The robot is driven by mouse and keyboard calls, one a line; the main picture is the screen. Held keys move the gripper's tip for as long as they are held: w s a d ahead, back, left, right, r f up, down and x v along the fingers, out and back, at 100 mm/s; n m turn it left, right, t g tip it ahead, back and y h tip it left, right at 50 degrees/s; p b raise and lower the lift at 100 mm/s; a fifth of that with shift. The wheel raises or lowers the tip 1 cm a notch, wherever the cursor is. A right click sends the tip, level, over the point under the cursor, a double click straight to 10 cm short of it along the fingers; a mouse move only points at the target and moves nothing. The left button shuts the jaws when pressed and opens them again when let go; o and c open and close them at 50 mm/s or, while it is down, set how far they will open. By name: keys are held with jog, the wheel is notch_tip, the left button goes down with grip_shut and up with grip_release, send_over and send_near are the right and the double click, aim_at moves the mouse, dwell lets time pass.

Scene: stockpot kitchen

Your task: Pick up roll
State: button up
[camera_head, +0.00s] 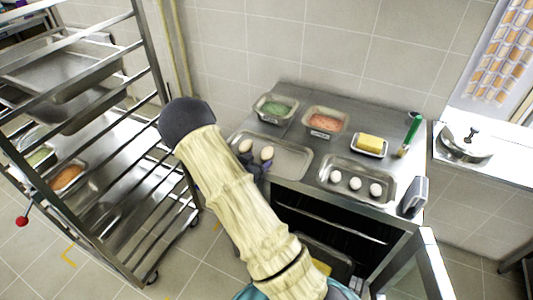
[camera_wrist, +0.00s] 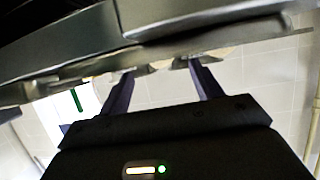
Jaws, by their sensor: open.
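Two pale tan rolls sit in the metal tray (camera_head: 298,163) at the left of the steel counter. One roll (camera_head: 246,146) is further left, and the other roll (camera_head: 267,153) is just right of it. My gripper (camera_head: 257,168) is at the tray's near left edge, close to the rolls and partly hidden by my arm. In the wrist view my gripper (camera_wrist: 160,68) has its two fingers apart. Tan rounded shapes, probably the rolls, show by the fingertips, largely hidden by the tray edge. I cannot tell whether the fingers touch them.
Another tray (camera_head: 335,192) holds three white eggs. Behind are a green-filled pan (camera_head: 273,118), a red-filled pan (camera_head: 323,132) and a yellow block (camera_head: 370,143). A green-handled brush (camera_head: 411,132) stands at right. A metal rack (camera_head: 108,185) stands close at left; the open oven is below the counter.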

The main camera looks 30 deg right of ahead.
aim_at(263, 156)
jog(key=shift+d, duration=0.1)
jog(key=p+x, duration=0.2)
jog(key=x, duration=0.3)
jog(key=shift+w, duration=0.1)
jog(key=c, duration=1.1)
